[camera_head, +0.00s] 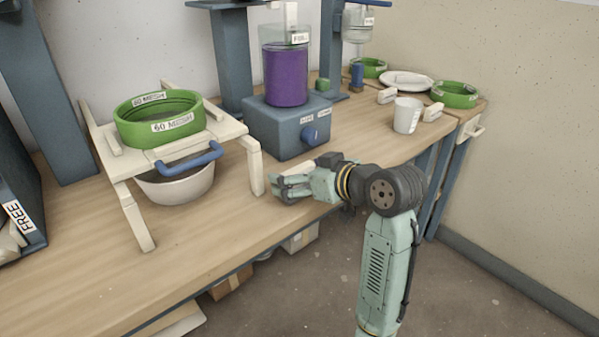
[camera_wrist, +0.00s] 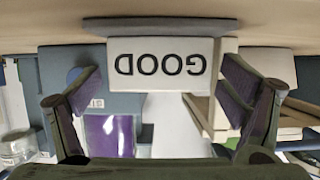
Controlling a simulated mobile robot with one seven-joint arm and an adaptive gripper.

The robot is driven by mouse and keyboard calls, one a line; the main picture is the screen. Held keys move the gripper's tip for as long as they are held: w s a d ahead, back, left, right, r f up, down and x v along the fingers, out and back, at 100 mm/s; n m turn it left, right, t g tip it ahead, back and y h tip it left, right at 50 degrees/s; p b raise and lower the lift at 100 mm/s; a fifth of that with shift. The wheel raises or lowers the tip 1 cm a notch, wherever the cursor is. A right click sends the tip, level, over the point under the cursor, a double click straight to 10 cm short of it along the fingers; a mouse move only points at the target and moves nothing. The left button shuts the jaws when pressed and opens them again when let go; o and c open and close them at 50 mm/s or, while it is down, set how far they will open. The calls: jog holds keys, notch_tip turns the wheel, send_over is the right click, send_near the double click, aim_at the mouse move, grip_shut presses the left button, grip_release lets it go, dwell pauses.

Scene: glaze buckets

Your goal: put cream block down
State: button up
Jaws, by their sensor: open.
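The cream block (camera_wrist: 165,72) is in the wrist view, with the word GOOD upside down on its face. It lies between the two fingers of my gripper (camera_wrist: 160,82), which are apart. A flat dark grey strip shows along the block's table side. In the head view my gripper (camera_head: 280,188) is low over the workbench (camera_head: 215,235) near its front edge, right of the cream stand. The block is mostly hidden there behind the fingers. I cannot tell whether a finger still touches it.
A cream stand (camera_head: 142,222) holds a green sieve (camera_head: 150,122) above a white bowl (camera_head: 180,187), left of my gripper. A blue-grey machine (camera_head: 275,130) with a purple-filled container (camera_head: 286,75) stands behind. A white cup (camera_head: 406,115) is further right. The front-left bench top is clear.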

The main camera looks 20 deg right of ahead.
jog(key=shift+r, duration=0.3)
jog(key=v, duration=1.2)
jog(key=shift+b, duration=0.3)
